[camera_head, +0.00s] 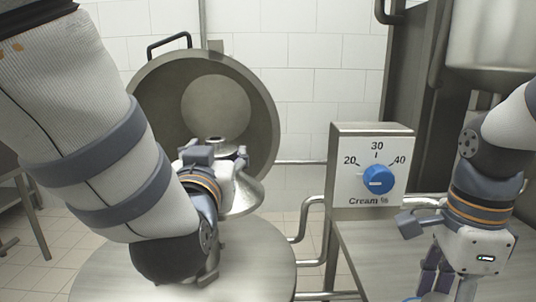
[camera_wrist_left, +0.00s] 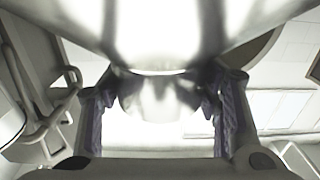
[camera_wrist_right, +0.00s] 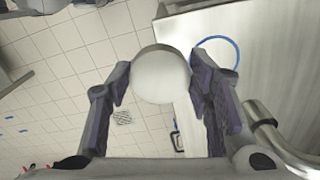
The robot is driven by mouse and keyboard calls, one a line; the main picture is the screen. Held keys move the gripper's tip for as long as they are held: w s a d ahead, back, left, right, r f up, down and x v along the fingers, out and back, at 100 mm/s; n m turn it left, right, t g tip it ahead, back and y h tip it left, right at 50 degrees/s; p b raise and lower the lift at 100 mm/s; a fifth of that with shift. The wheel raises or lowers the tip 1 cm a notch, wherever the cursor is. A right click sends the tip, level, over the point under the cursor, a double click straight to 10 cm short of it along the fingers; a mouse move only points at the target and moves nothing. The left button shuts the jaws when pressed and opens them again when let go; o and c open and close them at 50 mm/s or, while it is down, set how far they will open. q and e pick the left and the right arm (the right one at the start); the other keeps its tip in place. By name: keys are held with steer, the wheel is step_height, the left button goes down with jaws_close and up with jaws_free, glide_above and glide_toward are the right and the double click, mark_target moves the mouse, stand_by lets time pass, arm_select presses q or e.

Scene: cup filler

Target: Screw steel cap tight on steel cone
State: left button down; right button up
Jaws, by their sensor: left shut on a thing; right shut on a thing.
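The steel cone (camera_head: 246,192) is in my left gripper (camera_head: 222,165), over the round steel table in the head view. Its wide end flares to the lower right and a narrow ring-like top shows above the fingers. In the left wrist view the shiny cone (camera_wrist_left: 155,95) lies between both fingers. My right gripper (camera_head: 440,290) points down at the lower right of the head view, where its tips are cut off. In the right wrist view it is shut on a smooth, round, pale grey thing, seemingly the steel cap (camera_wrist_right: 161,76). The cap is apart from the cone.
A round steel table (camera_head: 255,270) stands under my left gripper. A box with a blue "Cream %" dial (camera_head: 377,180) stands between my arms. A blue ring (camera_wrist_right: 236,55) lies on the steel surface near my right gripper.

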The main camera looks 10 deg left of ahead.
arm_select(q)
steer(key=shift+r, duration=0.1)
